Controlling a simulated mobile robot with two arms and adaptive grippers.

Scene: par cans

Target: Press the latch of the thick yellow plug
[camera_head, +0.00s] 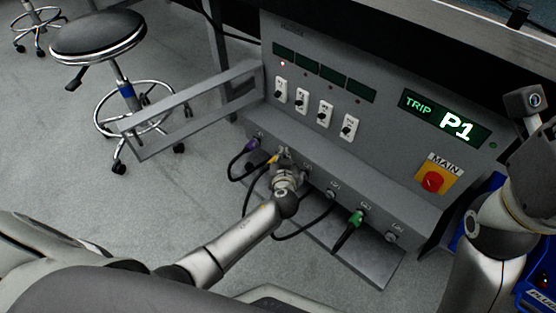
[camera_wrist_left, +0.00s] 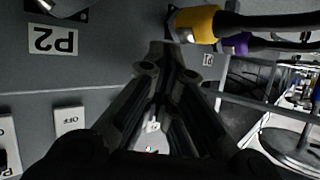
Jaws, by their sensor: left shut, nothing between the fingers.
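The yellow plug (camera_head: 273,159) sits in the left part of the panel's lower socket row, partly hidden by my left gripper (camera_head: 285,154). In the left wrist view the yellow plug (camera_wrist_left: 197,23) is at the top, with a dark thick cable running right. My left gripper (camera_wrist_left: 168,50) is shut and empty, its tips right beside the plug's socket end. I cannot tell whether they touch it. The latch is not clearly visible. Part of my right arm shows at the right edge; its fingers cannot be made out.
A purple plug (camera_head: 250,146) is left of the yellow one, and a green plug (camera_head: 356,218) is further right. The panel has several white switches (camera_head: 281,89), a red MAIN knob (camera_head: 432,182) and a display (camera_head: 445,119) reading TRIP P1. A stool (camera_head: 98,35) stands at left.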

